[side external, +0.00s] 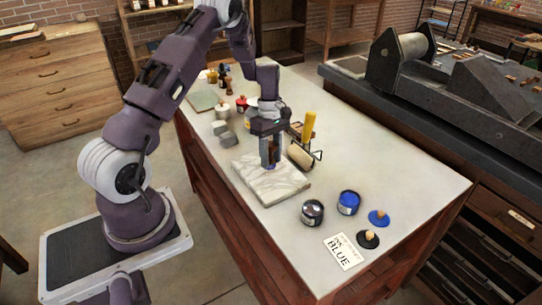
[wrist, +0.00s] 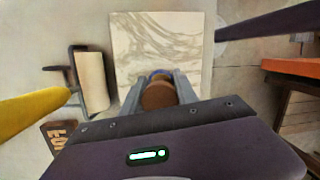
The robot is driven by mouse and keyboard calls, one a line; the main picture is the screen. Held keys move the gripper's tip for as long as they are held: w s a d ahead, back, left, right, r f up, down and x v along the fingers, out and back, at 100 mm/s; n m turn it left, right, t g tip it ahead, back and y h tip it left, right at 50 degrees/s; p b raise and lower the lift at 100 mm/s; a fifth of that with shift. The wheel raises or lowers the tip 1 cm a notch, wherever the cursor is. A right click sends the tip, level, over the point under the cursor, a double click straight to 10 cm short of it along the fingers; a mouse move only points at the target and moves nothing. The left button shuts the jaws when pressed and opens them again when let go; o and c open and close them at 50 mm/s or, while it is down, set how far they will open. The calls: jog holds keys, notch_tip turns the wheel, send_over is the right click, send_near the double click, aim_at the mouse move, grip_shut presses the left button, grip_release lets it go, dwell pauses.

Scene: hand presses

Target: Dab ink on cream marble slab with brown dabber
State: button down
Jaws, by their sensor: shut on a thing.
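The cream marble slab (side external: 268,183) with grey veins lies flat on the pale table. It also shows in the wrist view (wrist: 150,40), just ahead of my fingers. My gripper (side external: 270,163) points down over the slab's far part. In the wrist view my gripper (wrist: 158,92) is shut on the brown dabber (wrist: 160,94), a round brown handle with a bit of blue at its far edge. The dabber's lower end is mostly hidden, so I cannot tell whether it touches the slab.
A brayer with a yellow handle (side external: 308,126) and cream roller (side external: 300,157) lies just right of the slab. Grey blocks (side external: 227,138) sit behind left.

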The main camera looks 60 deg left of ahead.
aim_at(271, 146)
jog(key=shift+f, duration=0.75)
dwell(1.2)
jog(key=shift+s+d+v, duration=0.1)
jog(key=shift+d+v, duration=0.1)
jog(key=shift+v, duration=0.95)
jog(key=shift+s+d+v, duration=0.1)
jog(key=shift+d+v, duration=0.15)
jog(key=shift+v, duration=0.9)
jog(key=shift+s+d+v, duration=0.1)
jog(key=shift+d+v, duration=0.1)
jog(key=shift+v, duration=0.95)
jog(key=shift+r, duration=0.2)
